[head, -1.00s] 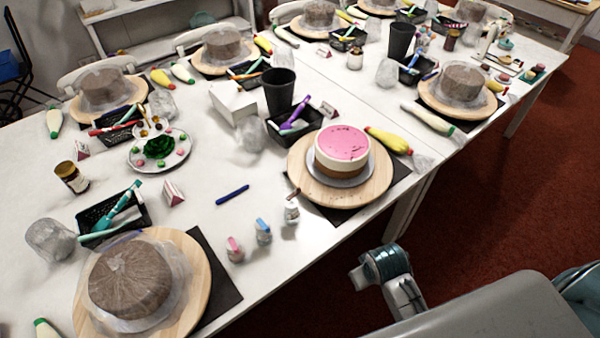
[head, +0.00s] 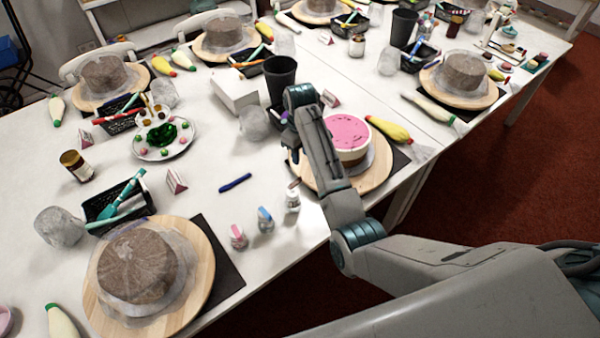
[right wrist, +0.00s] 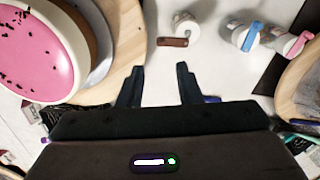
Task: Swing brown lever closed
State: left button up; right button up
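The brown lever (head: 294,184) sits at the top of a small white bottle (head: 292,201) beside the front edge of the round wooden board. In the right wrist view the brown lever (right wrist: 172,42) sticks out from the side of the white bottle top (right wrist: 186,25), towards my fingers. My right gripper (right wrist: 159,84) is open with nothing between its fingers, a little short of the lever in that picture. In the head view my right forearm and wrist reach over the board, and the fingertips are hard to make out. My left gripper is not in view.
Bottles with a blue lever (head: 264,213) and a pink lever (head: 236,230) stand left of the brown-levered one. The pink-topped cake (head: 348,130) on its wooden board (head: 376,178) is close beside my right arm. A blue pen (head: 235,183) lies on the table.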

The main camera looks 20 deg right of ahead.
aim_at(300, 177)
jog(key=f+p, duration=0.3)
jog(key=f, duration=0.7)
jog(key=shift+w+f, duration=0.2)
jog(key=shift+c, duration=0.2)
grip_shut()
